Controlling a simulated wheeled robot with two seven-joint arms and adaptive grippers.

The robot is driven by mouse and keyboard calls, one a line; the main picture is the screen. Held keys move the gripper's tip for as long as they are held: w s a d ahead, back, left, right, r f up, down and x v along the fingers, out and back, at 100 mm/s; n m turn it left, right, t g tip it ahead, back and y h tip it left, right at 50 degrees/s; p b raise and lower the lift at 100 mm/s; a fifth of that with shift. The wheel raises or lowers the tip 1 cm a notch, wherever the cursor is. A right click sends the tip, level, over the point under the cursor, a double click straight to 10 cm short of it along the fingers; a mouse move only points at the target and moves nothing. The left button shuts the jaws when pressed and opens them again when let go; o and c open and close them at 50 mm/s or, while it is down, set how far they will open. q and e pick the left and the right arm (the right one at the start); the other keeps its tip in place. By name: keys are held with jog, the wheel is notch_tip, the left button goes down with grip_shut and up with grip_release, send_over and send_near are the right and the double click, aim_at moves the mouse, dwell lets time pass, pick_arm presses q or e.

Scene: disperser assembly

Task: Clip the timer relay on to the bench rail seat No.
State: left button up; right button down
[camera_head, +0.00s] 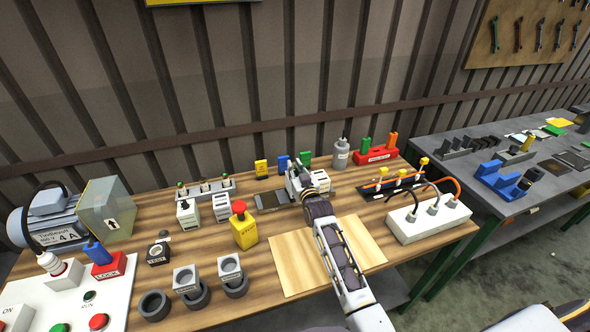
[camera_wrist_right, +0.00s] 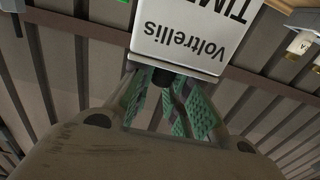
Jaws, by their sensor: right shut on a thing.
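My right gripper (camera_head: 296,172) reaches over the middle of the bench, with its arm coming from the lower right. In the wrist view its green-padded fingers (camera_wrist_right: 172,88) are shut on the timer relay (camera_wrist_right: 180,42), a white block lettered "Voltrellis" and "TIM…", cut off by the top edge. The fingers meet the relay's near end. In the head view the arm and hand largely hide the relay. A dark grey flat piece (camera_head: 268,201) lies on the bench just left of the gripper; I cannot tell whether it is the rail seat. My left gripper is not in view.
A pale wooden board (camera_head: 292,266) lies in front. A white socket strip (camera_head: 428,220) is at right.

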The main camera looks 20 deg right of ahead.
jog(key=shift+r+p, duration=0.1)
jog(key=shift+p, duration=0.55)
dwell(1.8)
jog(key=shift+f+b, duration=0.85)
jog(key=shift+f, duration=0.5)
dwell(0.8)
jog(key=c, duration=1.3)
grip_release()
jog(key=shift+f, duration=0.1)
jog(key=shift+s, duration=0.2)
jog(key=s, duration=1.1)
jog(key=shift+s+d, duration=0.2)
jog(key=shift+s, duration=0.1)
